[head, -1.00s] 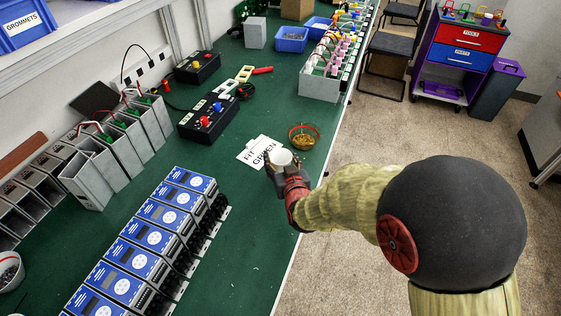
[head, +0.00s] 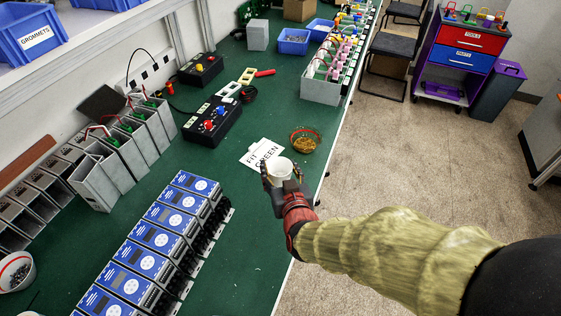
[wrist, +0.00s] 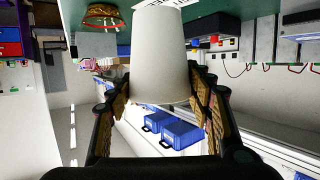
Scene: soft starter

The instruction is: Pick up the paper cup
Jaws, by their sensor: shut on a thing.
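The white paper cup (head: 279,170) is between the fingers of my gripper (head: 281,184), close to the green bench's right edge. In the wrist view the cup (wrist: 160,55) fills the space between both fingers of my gripper (wrist: 160,105), which touch its sides. The gripper is shut on it. In the wrist view, the picture is turned over, with the bench at the top. Part of the cup is hidden by the fingers in the head view. I cannot tell from these frames how far it is above the bench.
A white "FIT GREEN" card (head: 262,154) lies just behind the cup. Blue-faced units (head: 160,238) stand in a row at left. A black box with knobs (head: 212,122) is further back.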

